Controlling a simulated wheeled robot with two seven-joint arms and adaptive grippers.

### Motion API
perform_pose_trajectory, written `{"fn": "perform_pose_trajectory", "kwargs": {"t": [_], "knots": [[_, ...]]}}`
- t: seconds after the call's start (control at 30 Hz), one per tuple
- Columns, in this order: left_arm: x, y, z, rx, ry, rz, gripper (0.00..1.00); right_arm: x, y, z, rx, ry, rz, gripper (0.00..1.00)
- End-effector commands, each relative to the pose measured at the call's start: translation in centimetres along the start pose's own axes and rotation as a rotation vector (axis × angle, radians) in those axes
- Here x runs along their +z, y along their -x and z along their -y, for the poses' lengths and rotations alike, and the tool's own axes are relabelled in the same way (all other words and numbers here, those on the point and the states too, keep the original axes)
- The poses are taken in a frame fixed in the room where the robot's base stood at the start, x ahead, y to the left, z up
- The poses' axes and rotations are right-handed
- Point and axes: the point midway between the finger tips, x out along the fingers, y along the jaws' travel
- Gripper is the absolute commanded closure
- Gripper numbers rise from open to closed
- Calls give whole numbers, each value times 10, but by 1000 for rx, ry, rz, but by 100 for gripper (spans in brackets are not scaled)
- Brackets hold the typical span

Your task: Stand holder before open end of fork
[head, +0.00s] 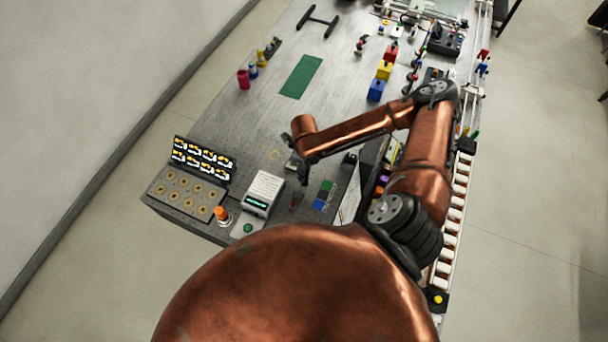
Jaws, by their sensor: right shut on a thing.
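My right arm reaches in from the right over the bench (225,120), and its gripper (304,180) points down near the middle front. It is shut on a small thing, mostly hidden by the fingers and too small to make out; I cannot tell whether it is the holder. A small grey-green piece (292,163) shows just left of the gripper. I cannot pick out the fork for certain; a dark H-shaped piece (318,21) lies at the far end of the bench. My left gripper is not in view.
A white instrument (264,190), a panel with round sockets (185,193) and an orange-topped knob (221,213) stand at the front left.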

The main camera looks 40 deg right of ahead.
Motion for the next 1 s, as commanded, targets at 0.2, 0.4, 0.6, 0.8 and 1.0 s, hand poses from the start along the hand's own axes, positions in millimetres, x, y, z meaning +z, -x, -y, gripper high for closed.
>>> {"fn": "perform_pose_trajectory", "kwargs": {"t": [0.2,0.4,0.6,0.8,1.0], "knots": [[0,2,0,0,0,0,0,1,-15,0,-1,1,1,100],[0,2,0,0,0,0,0,0,-16,0,-1,0,1,100],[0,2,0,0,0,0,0,0,-18,0,0,0,0,73],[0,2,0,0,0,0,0,0,-17,0,-1,0,0,65],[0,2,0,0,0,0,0,0,-16,0,-1,0,1,65]]}}
